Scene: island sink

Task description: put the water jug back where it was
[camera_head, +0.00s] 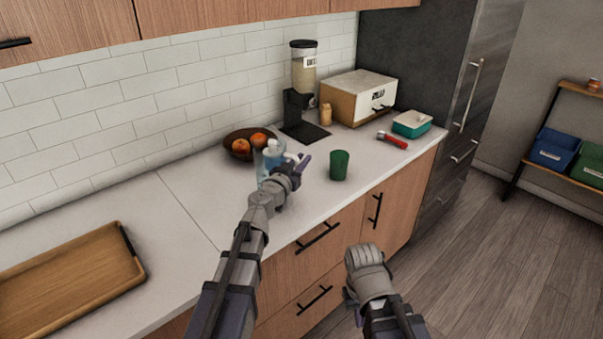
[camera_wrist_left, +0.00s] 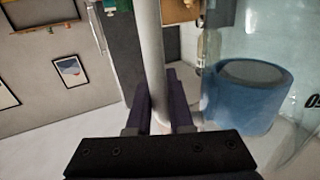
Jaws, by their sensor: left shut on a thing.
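The water jug (camera_head: 268,160) is clear with blue water and stands upright beside the fruit bowl. In the left wrist view its blue water (camera_wrist_left: 238,103) is at the right, and its pale handle (camera_wrist_left: 150,50) runs between the fingers. My left gripper (camera_head: 298,168) is shut on this handle; it also shows in the left wrist view (camera_wrist_left: 163,108). The gripper hides part of the jug, and I cannot tell whether its base touches the counter. My right gripper (camera_head: 352,305) hangs in front of the lower cabinets, clear of the counter; its fingers are mostly hidden.
A bowl of oranges (camera_head: 238,151) is just behind the jug, and a green cup (camera_head: 339,165) is to its right. A dispenser (camera_head: 302,90), box (camera_head: 358,95), red-handled tool (camera_head: 393,140) and teal container (camera_head: 412,123) are farther back. A wooden tray (camera_head: 70,285) lies at left; counter between is clear.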

